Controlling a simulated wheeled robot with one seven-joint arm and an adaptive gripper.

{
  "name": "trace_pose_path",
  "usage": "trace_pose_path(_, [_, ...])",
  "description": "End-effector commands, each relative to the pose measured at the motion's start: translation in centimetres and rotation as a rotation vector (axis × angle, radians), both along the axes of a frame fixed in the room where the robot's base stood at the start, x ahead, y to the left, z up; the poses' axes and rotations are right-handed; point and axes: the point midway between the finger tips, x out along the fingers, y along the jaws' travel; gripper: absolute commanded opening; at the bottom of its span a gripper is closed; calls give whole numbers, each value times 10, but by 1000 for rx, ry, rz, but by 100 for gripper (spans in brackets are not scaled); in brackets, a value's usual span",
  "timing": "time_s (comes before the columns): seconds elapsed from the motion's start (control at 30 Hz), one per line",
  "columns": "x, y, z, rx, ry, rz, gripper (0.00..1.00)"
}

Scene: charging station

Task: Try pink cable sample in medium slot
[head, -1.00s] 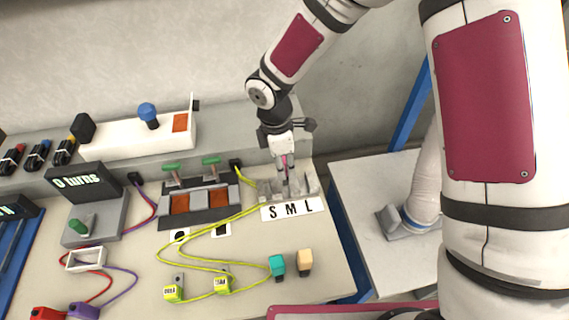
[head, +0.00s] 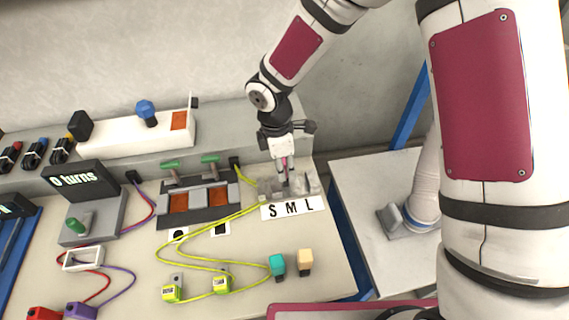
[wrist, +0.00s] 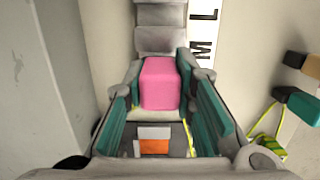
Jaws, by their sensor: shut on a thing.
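The pink cable sample (wrist: 160,83) shows as a pink block between the two teal-padded fingers of my gripper (wrist: 162,100) in the wrist view. My gripper (head: 285,182) is shut on it and points down over the grey slot block (head: 307,185) in the head view. The label strip (head: 292,207) in front of the block reads S, M, L; the M also shows in the wrist view (wrist: 203,54). My fingers are around the middle of the block, near the M. The fingers hide the sample's lower end, so I cannot tell whether it is inside a slot.
A teal piece (head: 277,265) and a beige piece (head: 305,262) stand on the table in front of the label strip. Yellow cables (head: 200,240) loop to the left. A panel with green handles (head: 198,204) is left of the slot block.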

Motion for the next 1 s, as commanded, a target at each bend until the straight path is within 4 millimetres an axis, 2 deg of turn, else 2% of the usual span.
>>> trace_pose_path(1.0, [0,0,-24,0,0,0,0])
